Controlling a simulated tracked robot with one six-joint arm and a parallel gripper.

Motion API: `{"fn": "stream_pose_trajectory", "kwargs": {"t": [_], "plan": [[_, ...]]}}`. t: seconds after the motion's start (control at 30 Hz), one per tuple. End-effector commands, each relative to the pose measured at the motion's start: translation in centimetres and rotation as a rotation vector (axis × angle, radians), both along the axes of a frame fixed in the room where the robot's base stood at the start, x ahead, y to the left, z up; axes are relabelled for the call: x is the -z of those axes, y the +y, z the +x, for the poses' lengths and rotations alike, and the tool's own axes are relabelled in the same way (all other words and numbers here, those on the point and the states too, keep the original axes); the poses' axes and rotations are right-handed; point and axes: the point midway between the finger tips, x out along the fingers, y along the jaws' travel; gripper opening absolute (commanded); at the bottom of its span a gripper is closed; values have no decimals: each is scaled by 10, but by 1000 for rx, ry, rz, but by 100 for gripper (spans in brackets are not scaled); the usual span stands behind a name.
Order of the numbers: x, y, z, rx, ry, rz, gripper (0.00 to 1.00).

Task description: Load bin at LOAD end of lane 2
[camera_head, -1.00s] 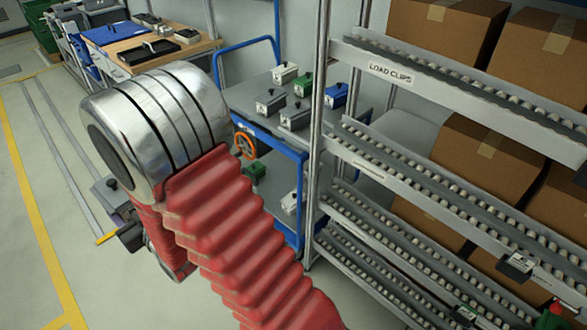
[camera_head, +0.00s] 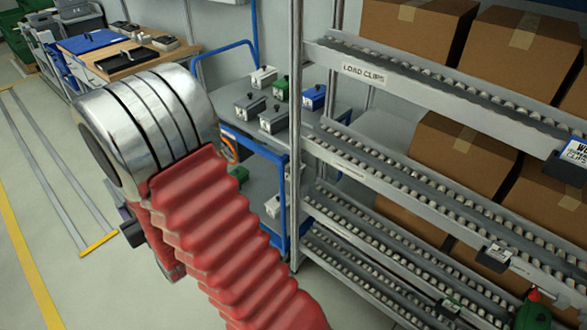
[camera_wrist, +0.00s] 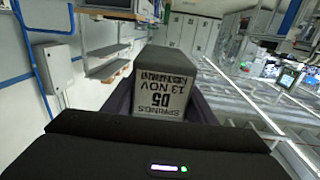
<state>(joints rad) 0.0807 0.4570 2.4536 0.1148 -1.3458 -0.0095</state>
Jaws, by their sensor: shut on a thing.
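My gripper (camera_wrist: 158,100) is shut on a grey bin (camera_wrist: 165,62) with a white label reading "SPRINGS 05 13 NOV", upside down in the wrist view. The dark purple fingers press on its two sides. In the head view my red-sleeved arm hides most of the gripper, and I cannot make out the bin there. The flow rack (camera_head: 298,150) with stacked roller lanes stands at right. Its upper lane has a "LOAD CLIPS" plate (camera_head: 365,75) at the near-left end. I cannot tell which lane is lane 2.
A blue-framed cart (camera_head: 232,128) left of the rack carries several small grey, green and blue bins. A wooden-topped workbench (camera_head: 125,60) stands behind. Brown boxes (camera_head: 515,55) fill the rack's far side. Floor at left is open.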

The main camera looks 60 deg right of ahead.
Motion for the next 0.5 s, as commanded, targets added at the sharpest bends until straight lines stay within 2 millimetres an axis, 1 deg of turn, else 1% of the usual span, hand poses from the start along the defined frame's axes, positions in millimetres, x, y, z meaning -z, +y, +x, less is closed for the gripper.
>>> {"fn": "stream_pose_trajectory", "kwargs": {"t": [0.03, 0.1, 0.27, 0.3, 0.37, 0.4, 0.5], "plan": [[-1, -21, -4, 47, -6, 2, 9], [-1, -47, -12, 112, -8, 7, 9], [0, -106, -34, 262, -12, 16, 9], [0, -121, -41, 298, -13, 18, 9], [0, -141, -51, 354, -15, 21, 9], [0, -155, -59, 392, -17, 23, 9], [1, -189, -80, 485, -20, 26, 9]]}}
